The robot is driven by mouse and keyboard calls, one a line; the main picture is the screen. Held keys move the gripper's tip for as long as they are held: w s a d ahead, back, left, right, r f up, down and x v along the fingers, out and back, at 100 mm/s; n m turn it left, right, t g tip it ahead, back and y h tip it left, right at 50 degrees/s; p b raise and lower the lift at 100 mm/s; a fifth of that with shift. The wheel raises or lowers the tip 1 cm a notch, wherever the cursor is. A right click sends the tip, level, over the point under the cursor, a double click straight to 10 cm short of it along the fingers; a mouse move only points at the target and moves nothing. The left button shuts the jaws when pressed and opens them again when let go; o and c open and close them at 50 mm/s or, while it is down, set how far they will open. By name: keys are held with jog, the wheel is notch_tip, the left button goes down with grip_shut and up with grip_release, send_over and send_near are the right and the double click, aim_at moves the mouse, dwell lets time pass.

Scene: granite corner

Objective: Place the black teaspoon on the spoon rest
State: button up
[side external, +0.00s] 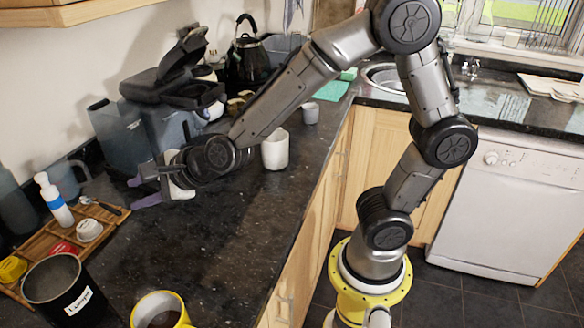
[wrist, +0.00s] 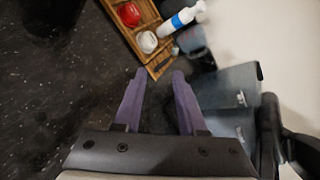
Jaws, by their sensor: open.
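A small dark-handled utensil, seemingly the black teaspoon (side external: 108,207), lies at the right end of a wooden tray (side external: 41,243) on the counter's left side. I cannot clearly make out a spoon rest. My gripper (side external: 138,192) is open and empty, above the counter to the right of the tray. In the wrist view my gripper's purple fingers (wrist: 159,76) are apart, and their tips point toward the near end of the wooden tray (wrist: 140,44).
The tray holds a white bottle (side external: 55,203), a white-lidded pot (side external: 89,230), a red one (side external: 63,249) and a yellow one (side external: 12,268). A black canister (side external: 65,290) and yellow mug (side external: 162,312) stand in front. A coffee machine (side external: 120,140) stands behind.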

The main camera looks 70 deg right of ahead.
jog(key=s+d+r+n+g, duration=0.1)
jog(key=s+d+n+g, duration=0.1)
jog(key=s+n, duration=0.6)
jog(key=s+d+r+n+g+h, duration=0.1)
jog(key=s+d+n+g, duration=0.1)
jog(key=s+d+n, duration=0.3)
jog(key=s+d+r+n+g, duration=0.1)
jog(key=s+d+n, duration=0.3)
jog(key=s+n, duration=0.7)
jog(key=s+g, duration=0.1)
jog(key=s, duration=0.1)
jog(key=shift+s+d+r+n+h, duration=0.2)
jog(key=shift+s+r+n+h, duration=0.1)
jog(key=shift+r+n, duration=0.1)
